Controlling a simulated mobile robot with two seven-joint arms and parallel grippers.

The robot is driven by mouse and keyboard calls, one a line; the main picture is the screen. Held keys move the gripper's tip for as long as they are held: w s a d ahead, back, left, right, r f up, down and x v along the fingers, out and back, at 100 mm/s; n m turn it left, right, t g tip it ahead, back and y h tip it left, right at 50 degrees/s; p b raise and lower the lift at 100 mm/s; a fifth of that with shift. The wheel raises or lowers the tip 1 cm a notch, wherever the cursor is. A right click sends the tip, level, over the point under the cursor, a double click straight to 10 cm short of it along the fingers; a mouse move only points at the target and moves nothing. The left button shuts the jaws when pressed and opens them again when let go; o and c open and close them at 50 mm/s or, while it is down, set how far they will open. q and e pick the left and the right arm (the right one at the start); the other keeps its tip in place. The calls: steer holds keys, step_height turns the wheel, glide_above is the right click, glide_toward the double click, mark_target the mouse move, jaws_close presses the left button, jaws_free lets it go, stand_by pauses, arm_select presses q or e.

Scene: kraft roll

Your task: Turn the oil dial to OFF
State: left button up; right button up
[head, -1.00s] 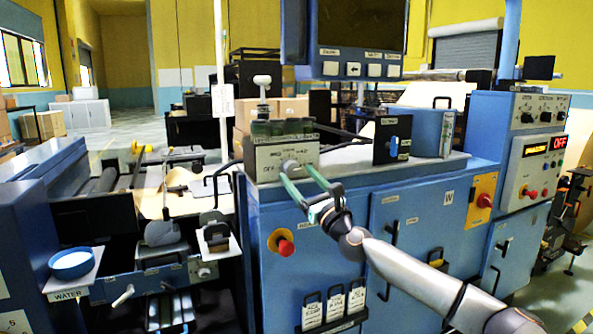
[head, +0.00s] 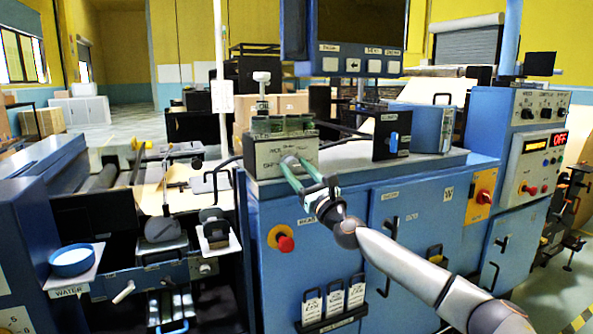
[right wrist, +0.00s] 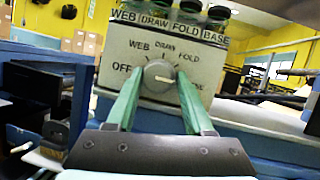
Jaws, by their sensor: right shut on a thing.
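The oil dial (right wrist: 159,76) is a round grey knob on the pale front plate (right wrist: 118,60) of a small box. OFF is printed at its left, WEB, DRAW and FOLD run over the top, and a label at the right is partly covered. A pale mark on the knob lies nearly level on its right side, away from OFF. My right gripper (right wrist: 160,84) has its green fingers on either side of the knob and is shut on it. In the head view, the right gripper (head: 288,162) reaches the box front and hides most of the dial. My left gripper is not visible.
Several green-tinted jars (head: 283,124) stand on top of the dial box. A black panel with a blue knob (head: 392,140) stands to the right on the blue cabinet. A red button (head: 285,242) is below the dial. A blue bowl (head: 72,260) is at the left.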

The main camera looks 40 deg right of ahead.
steer(key=shift+a+f, duration=0.1)
steer(key=shift+a, duration=0.1)
jaws_close()
